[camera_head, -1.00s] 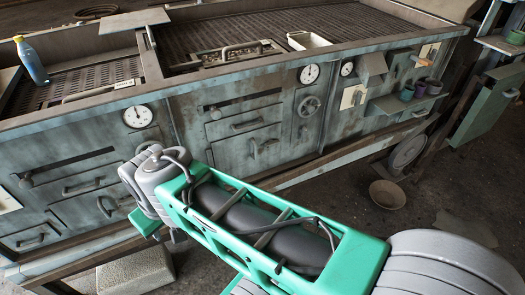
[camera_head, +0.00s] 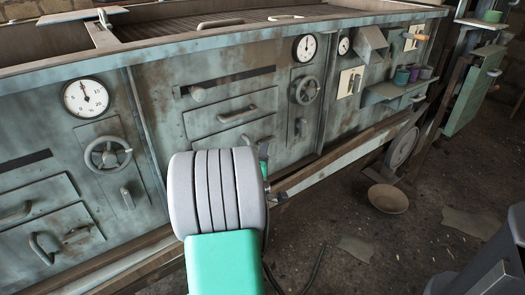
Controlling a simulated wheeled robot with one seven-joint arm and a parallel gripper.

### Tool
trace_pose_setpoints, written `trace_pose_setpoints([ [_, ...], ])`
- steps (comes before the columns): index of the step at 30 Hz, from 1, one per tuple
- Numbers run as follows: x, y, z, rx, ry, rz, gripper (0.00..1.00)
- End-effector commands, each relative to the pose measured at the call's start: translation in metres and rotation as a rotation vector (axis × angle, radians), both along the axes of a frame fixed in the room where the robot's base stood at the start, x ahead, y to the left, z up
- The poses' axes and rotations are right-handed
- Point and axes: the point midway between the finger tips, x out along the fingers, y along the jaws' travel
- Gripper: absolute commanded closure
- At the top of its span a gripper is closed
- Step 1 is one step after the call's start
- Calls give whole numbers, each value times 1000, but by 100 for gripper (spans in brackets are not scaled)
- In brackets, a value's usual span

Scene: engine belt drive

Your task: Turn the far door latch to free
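The long grey-green machine front (camera_head: 150,100) has a near and a far set of doors and drawers. On the far door, a small part of a latch handle (camera_head: 246,139) seems to show just above my grey ringed wrist; my wrist hides most of it. My gripper (camera_head: 268,178) is close to the far door, behind the wrist. Only a small green piece and some dark parts of it show at the wrist's right side. Its fingers are too hidden to tell open from shut, and I cannot tell whether it touches the latch.
A far handwheel (camera_head: 305,90) and gauge (camera_head: 306,48) are right of the door. A drawer handle (camera_head: 237,114) is above the wrist. A wooden rail (camera_head: 335,157) runs below; a bowl (camera_head: 388,198) lies on the floor.

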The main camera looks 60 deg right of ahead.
Motion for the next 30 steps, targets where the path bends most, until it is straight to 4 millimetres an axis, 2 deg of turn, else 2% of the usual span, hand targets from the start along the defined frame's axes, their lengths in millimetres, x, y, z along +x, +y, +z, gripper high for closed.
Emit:
trace_pose_setpoints([
  [3, 6, -24, 0, 3, -1, -3, 63],
  [7, 14, -42, 0, 3, -2, -1, 63],
  [11, 17, -50, 1, 2, -3, 0, 63],
  [17, 17, -51, 0, 3, -3, 1, 63],
  [30, 17, -50, 0, 3, -4, 2, 98],
])
